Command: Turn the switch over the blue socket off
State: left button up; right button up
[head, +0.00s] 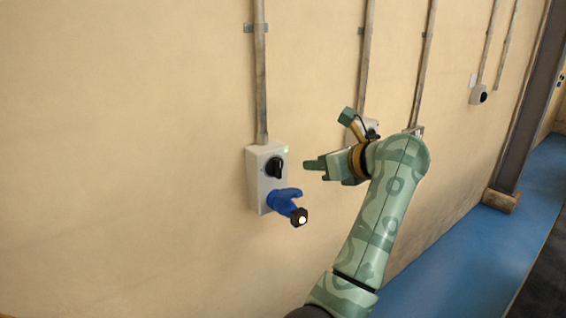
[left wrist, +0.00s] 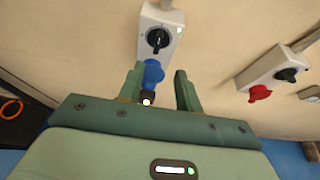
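A pale grey switch box (head: 258,185) is fixed to the wall, with a black rotary switch (head: 274,167) on its face. A green light glows at its upper right corner. The blue socket (head: 281,197) is below the switch, with a dark-ended plug (head: 299,217) sticking out. My left gripper (head: 318,167) is to the right of the switch, apart from it, pointing left. In the left wrist view, the switch (left wrist: 158,40) is ahead beyond the fingertips, its pointer looking nearly upright. My left gripper (left wrist: 161,77) is open and empty. My right gripper is not in view.
In the left wrist view, a second box (left wrist: 272,66) with a red socket (left wrist: 260,93) is on the wall to the right; my arm mostly hides it in the head view. Conduits (head: 260,70) run up the wall. The wall left of the blue socket's box is clear.

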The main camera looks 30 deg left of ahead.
aim_at(280, 164)
pick_arm(q)
jog(key=x, duration=1.5)
jog(key=shift+p, duration=0.3)
jog(key=shift+s, duration=0.1)
grip_shut()
